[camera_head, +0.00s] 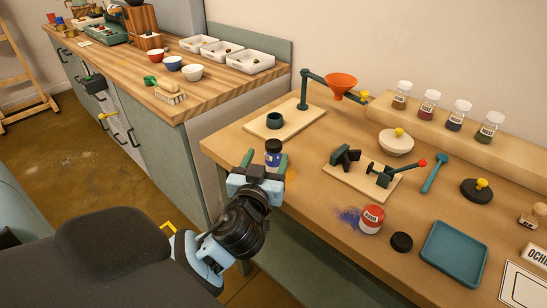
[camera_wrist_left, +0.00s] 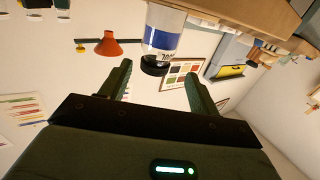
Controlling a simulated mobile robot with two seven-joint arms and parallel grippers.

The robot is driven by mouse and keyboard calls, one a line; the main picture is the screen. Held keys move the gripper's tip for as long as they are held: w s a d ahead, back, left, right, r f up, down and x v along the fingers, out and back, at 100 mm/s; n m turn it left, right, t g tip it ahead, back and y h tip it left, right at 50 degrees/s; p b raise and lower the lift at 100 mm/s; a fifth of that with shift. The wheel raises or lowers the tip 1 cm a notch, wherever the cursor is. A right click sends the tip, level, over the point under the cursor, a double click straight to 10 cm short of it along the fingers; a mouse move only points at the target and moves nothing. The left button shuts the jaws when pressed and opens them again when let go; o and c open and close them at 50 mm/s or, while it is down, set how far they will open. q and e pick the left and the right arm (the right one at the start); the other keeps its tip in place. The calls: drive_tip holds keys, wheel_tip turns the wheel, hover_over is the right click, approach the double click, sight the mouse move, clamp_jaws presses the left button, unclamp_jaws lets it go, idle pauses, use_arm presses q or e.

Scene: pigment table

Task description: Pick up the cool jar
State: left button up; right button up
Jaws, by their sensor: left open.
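The cool jar (camera_head: 273,153), a small clear jar with a black lid and blue contents, stands upright near the table's left front edge. It also shows upside down in the left wrist view (camera_wrist_left: 163,35), with a blue band and a white label. My left gripper (camera_head: 264,163) is open, its two green fingers pointing at the jar. In the left wrist view the jar's lid appears between the fingertips, and the body lies beyond them. I see no contact. The jar's lower part is partly hidden by the gripper in the head view. My right gripper is not in view.
An orange funnel (camera_head: 341,83) on a stand is behind the jar. A press on a board (camera_head: 362,183) stands right of the jar. Several jars line the back shelf (camera_head: 442,118).

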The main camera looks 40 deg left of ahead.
sight(272, 151)
use_arm(q)
drive_tip(key=shift+w+a+r, duration=0.1)
drive_tip(key=shift+w+r, duration=0.1)
drive_tip(key=shift+w, duration=0.15)
drive_tip(key=x, duration=0.2)
drive_tip(key=p+x, duration=0.1)
drive_tip(key=shift+w, duration=0.7)
drive_tip(key=shift+c, duration=0.4)
drive_tip(key=c, duration=1)
drive_tip(key=shift+c, duration=0.2)
